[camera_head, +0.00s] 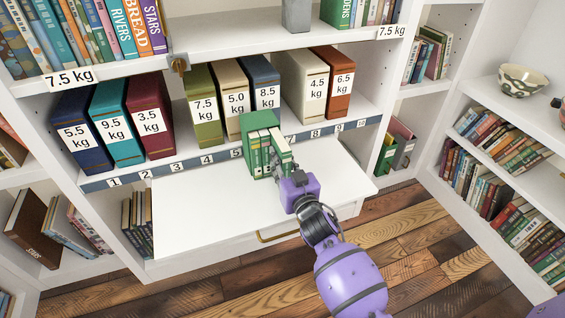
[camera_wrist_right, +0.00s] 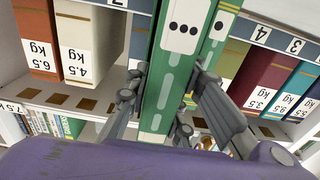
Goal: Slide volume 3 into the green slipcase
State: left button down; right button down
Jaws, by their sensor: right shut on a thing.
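The green slipcase (camera_head: 246,142) stands on the white pull-out board below the numbered shelf edge, its open side toward me. Green volumes (camera_head: 256,156) stand upright in its left part. My right gripper (camera_head: 282,168) is in front of its right part, shut on a green book with three dots on its spine label, volume 3 (camera_wrist_right: 162,95). In the head view volume 3 (camera_head: 279,141) is at the slipcase's right side, its spine nearer me than its neighbours'. How deep it sits is hidden. Another dotted green spine (camera_wrist_right: 219,27) is beside it in the wrist view. My left gripper is not in view.
Weight-labelled binders stand behind on the numbered shelf, including an olive one (camera_head: 203,105) and an orange-brown one (camera_head: 340,82). The white board (camera_head: 200,215) is clear left of the slipcase. An upper shelf edge (camera_head: 270,48) overhangs the binders.

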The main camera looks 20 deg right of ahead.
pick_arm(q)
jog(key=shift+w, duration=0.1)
pick_arm(e)
jog(key=shift+w, duration=0.2)
jog(key=shift+w, duration=0.3)
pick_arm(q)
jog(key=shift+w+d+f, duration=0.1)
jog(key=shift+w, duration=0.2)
pick_arm(e)
jog(key=shift+w, duration=0.1)
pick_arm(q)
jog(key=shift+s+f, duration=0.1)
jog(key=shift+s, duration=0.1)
pick_arm(e)
jog(key=shift+w+r, duration=0.1)
jog(key=shift+w, duration=0.2)
jog(key=c, duration=1.7)
grip_release()
jog(key=shift+c, duration=0.2)
jog(key=shift+o, duration=1.3)
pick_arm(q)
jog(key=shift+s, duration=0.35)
